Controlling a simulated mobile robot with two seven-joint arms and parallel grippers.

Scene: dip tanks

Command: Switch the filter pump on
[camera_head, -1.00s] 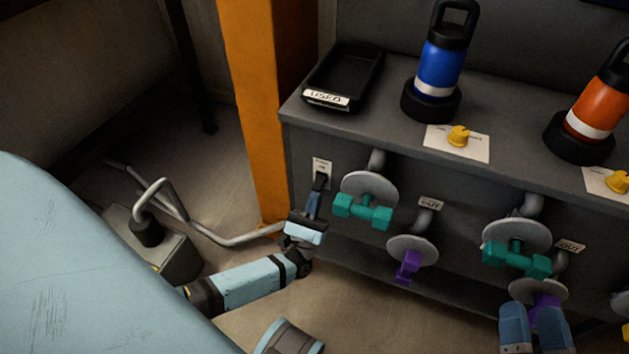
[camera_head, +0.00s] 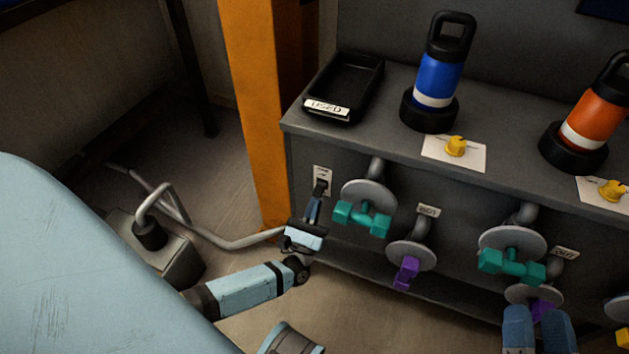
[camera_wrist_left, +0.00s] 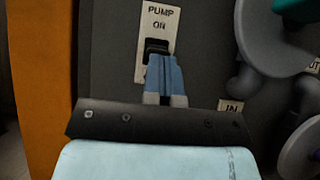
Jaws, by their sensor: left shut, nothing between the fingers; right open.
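The pump switch is a pale plate (camera_head: 322,173) on the left of the grey cabinet front. In the left wrist view the plate (camera_wrist_left: 158,22) reads "PUMP" and "ON", with a black switch piece (camera_wrist_left: 157,46) below the words. My left gripper (camera_wrist_left: 163,60) is shut and empty, its blue fingertips at the lower edge of the black piece. They hide part of it; I cannot tell whether they touch. In the head view this gripper (camera_head: 314,208) is just below the switch. My right gripper (camera_head: 540,320) is open, in front of a purple handle (camera_head: 542,306).
Teal-handled valves (camera_head: 362,217) and a purple-handled one (camera_head: 405,272) stick out right of the switch. An orange post (camera_head: 255,110) stands left of the cabinet. A grey box (camera_head: 158,255) with a pipe is on the floor. A black "USED" tray (camera_head: 372,77) and bottles (camera_head: 440,70) stand on top.

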